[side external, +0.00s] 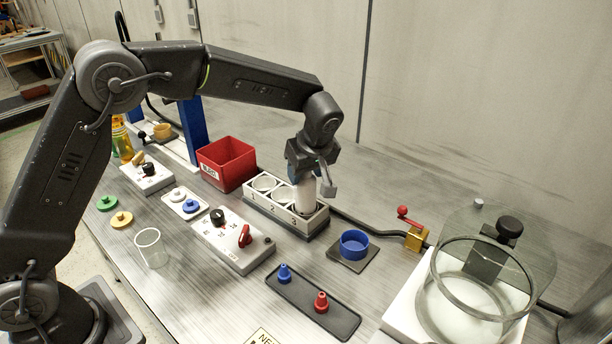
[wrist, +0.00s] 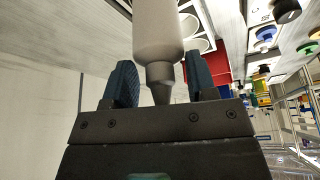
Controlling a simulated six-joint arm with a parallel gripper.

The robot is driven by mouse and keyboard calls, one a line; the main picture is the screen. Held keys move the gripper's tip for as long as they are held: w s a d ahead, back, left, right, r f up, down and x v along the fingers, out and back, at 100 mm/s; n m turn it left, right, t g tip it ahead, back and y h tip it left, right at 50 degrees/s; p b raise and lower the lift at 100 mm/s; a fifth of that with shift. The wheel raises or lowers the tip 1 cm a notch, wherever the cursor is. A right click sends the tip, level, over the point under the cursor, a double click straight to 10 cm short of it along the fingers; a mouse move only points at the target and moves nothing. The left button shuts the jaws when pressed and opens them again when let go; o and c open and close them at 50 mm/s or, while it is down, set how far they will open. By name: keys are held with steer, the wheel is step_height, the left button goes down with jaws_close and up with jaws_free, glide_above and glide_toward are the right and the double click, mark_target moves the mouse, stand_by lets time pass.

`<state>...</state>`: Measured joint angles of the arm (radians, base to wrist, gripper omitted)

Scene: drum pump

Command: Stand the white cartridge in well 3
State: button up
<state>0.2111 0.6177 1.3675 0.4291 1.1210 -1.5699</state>
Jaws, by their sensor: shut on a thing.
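The white cartridge (side external: 304,194) is upright at well 3 of the grey three-well block (side external: 262,219), at the end marked 3. Its lower end meets the ring of well 3; I cannot tell how deep it sits. My gripper (side external: 312,173) is above the block, shut on the cartridge's upper part. In the wrist view the cartridge (wrist: 158,35) shows its tapered nozzle between the two fingers of my gripper (wrist: 161,85). Wells 1 and 2 look empty.
A red bin (side external: 227,163) stands behind the block to the left. A switch box (side external: 232,240) is in front of it. A blue cup (side external: 354,244) and a brass valve with a red lever (side external: 415,236) are to the right. A dark tray (side external: 312,306) holds blue and red nozzles.

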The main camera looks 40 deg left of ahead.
steer(key=shift+f, duration=0.8)
steer(key=shift+f, duration=0.15)
steer(key=o, duration=1.3)
steer(key=shift+c, duration=0.2)
